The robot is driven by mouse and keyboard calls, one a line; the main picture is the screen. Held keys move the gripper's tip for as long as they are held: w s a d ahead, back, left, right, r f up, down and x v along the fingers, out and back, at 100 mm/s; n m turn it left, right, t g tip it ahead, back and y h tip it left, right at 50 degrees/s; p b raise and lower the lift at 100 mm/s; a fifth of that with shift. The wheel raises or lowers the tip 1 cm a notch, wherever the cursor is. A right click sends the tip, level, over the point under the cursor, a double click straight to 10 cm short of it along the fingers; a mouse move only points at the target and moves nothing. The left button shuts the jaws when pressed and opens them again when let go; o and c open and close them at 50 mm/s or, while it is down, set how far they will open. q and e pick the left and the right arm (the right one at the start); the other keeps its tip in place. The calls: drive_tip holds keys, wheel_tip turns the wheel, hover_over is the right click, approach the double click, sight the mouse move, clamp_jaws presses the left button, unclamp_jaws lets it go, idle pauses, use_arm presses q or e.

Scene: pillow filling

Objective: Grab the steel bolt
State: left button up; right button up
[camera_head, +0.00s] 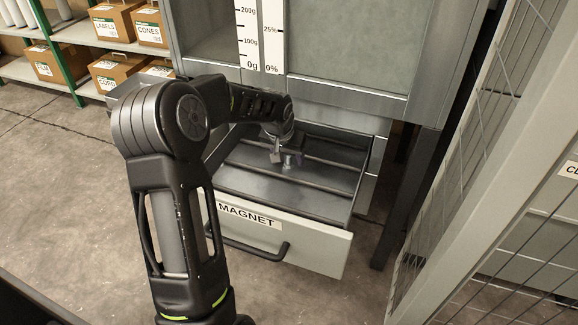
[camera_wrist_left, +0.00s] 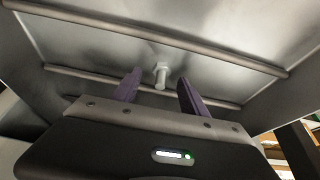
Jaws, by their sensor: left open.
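The steel bolt (camera_wrist_left: 161,76) is small and pale grey, on the bare metal floor of the open drawer marked MAGNET (camera_head: 298,248). In the left wrist view it shows between the two purple fingers of my left gripper (camera_wrist_left: 160,79), a little beyond their tips. The fingers stand apart with a gap on both sides of the bolt. In the head view my left gripper (camera_head: 283,157) reaches down into the drawer, and its wrist and fingers partly hide the bolt. My right gripper is in neither view.
Raised bars (camera_head: 262,187) run across the drawer floor. A metal cabinet (camera_head: 345,85) with level scales stands above the drawer. A wire-mesh panel (camera_head: 465,150) is at the right. Shelves with cardboard boxes (camera_head: 57,63) stand at the back left. The floor at left is clear.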

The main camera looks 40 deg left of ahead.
use_arm(q)
drive_tip(key=shift+w+a+f, duration=0.1)
drive_tip(key=shift+w+f, duration=0.1)
drive_tip(key=shift+f, duration=0.2)
drive_tip(key=shift+c, duration=0.5)
clamp_jaws()
